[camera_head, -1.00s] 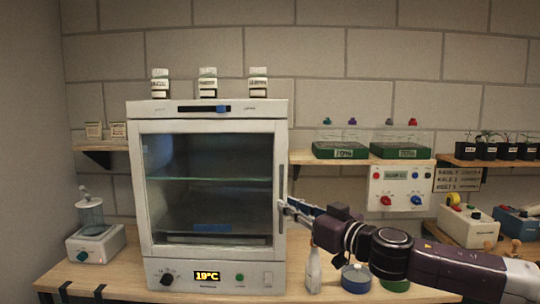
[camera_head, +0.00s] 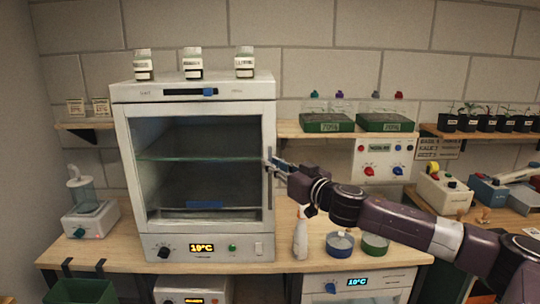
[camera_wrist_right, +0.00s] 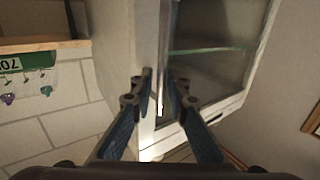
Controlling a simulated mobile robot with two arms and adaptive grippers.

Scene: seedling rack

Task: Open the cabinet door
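The white cabinet (camera_head: 195,90) stands on the wooden bench with its glass-fronted door (camera_head: 200,165) shut. A thin vertical handle (camera_head: 269,172) runs along the door's right edge. My right gripper (camera_head: 273,165) comes in from the right and is at the handle. In the right wrist view, the fingertips of my right gripper (camera_wrist_right: 160,82) stand apart on either side of the upright handle (camera_wrist_right: 164,45). A gap shows beside the left fingertip, and I cannot see a firm grip. My left gripper is out of view.
A spray bottle (camera_head: 300,235), a blue dish (camera_head: 340,243) and a green dish (camera_head: 375,245) stand on the bench below my right arm. Several jars stand on the cabinet, including one (camera_head: 244,62) near its right end.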

